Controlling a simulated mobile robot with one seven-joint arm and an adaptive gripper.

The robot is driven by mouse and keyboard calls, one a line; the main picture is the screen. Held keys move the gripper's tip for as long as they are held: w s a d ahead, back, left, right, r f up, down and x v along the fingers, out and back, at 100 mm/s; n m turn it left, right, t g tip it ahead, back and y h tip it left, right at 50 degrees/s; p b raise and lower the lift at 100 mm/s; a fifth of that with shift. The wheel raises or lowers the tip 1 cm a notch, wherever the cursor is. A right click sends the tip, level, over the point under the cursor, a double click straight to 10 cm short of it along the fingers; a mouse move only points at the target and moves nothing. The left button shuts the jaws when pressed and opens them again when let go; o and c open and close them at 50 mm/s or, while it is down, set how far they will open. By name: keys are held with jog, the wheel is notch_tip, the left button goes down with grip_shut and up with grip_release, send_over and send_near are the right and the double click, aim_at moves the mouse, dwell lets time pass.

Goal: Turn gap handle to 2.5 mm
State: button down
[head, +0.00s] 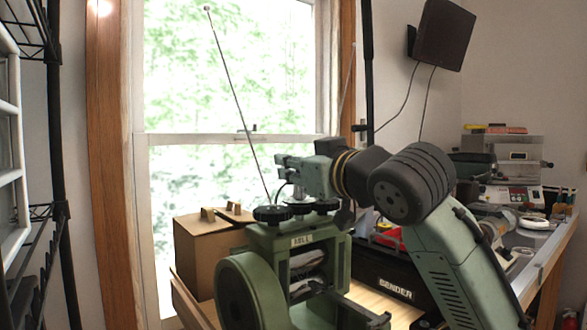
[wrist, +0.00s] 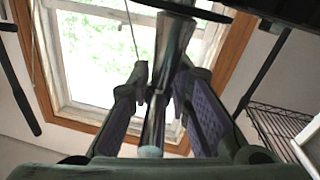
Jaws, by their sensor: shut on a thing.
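The green rolling mill (head: 297,243) stands in front of the window, with two dark round knobs (head: 272,213) on top. In the wrist view a shiny metal handle bar (wrist: 153,128) runs between my gripper's two purple-padded fingers, below a dark disc (wrist: 205,11). I take this bar for the gap handle. My gripper (wrist: 167,85) is shut on it. In the head view my gripper (head: 283,174) is just above the mill's top, reaching in from the right. The bar is hard to make out there, and no gap reading is legible.
A thin upright rod (head: 235,95) rises beside the knobs. A brown cardboard box (head: 198,253) stands behind the mill at left. A black case marked BENDER (head: 380,280) is at right, near a bench with equipment (head: 515,165). A wire rack (head: 42,215) stands far left.

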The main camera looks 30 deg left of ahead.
jog(key=m+t+h, duration=0.1)
jog(key=m+t+h+b, duration=0.1)
jog(key=t, duration=0.1)
jog(key=m+t+h, duration=0.1)
jog(key=m+t, duration=0.1)
jog(key=shift+w+d+h, duration=0.2)
jog(key=shift+w+h, duration=0.05)
jog(key=shift+h, duration=0.05)
jog(key=shift+f+m+t+h+b, duration=0.2)
jog(key=shift+m+t+h+b, duration=0.2)
jog(key=shift+m+t+h, duration=0.15)
dwell(2.3)
dwell(0.4)
jog(key=c, duration=1.6)
grip_release()
jog(key=shift+d+r, duration=0.1)
jog(key=v, duration=1.2)
